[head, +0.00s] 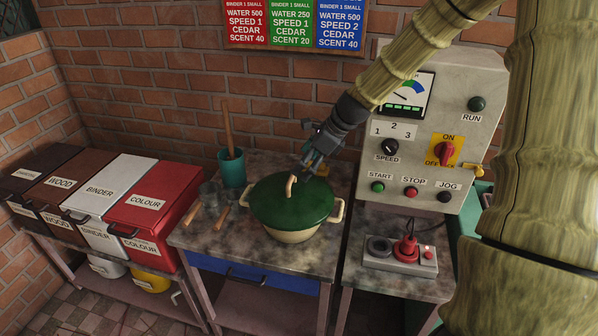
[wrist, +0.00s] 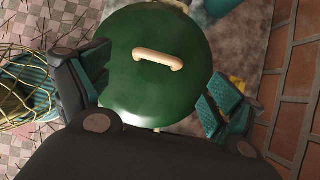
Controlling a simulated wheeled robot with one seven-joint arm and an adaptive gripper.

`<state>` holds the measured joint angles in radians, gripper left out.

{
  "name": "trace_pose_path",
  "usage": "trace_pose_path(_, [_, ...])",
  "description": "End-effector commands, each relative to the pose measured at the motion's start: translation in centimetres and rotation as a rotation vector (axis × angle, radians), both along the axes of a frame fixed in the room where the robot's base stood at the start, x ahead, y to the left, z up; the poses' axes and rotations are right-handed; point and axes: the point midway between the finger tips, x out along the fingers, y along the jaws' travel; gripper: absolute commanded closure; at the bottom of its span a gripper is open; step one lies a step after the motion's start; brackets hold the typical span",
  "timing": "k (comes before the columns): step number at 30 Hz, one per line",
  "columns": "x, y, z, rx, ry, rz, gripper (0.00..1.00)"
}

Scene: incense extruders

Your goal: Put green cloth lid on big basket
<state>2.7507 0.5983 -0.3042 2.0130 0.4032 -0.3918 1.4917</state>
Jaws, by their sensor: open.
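A round dark green lid (head: 288,212) with a pale wooden bar handle (head: 291,186) sits on a cream pot (head: 290,236) with two side handles, on the middle table. In the wrist view the lid (wrist: 125,70) fills the centre, with its handle (wrist: 158,59) ahead of my fingers. My gripper (head: 312,165) is open and empty, just above and behind the lid; its teal-padded fingers (wrist: 150,105) stand wide apart. A yellow wire basket (wrist: 35,95), partly cut off, shows at the left of the wrist view; I cannot tell whether it is the big basket.
Labelled bins (head: 150,210) line the left. A control panel (head: 440,130) and a switch box (head: 400,257) are at the right.

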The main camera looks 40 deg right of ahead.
Motion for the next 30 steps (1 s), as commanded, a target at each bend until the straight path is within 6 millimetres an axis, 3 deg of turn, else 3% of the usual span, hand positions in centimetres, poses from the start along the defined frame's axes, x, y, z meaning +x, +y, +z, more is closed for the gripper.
trace_pose_path(10, [-1.3,-1.1,2.6,0.000,0.000,-0.001,0.07])
trace_pose_path(30, [-1.4,-1.2,2.9,0.000,0.000,-0.001,0.07])
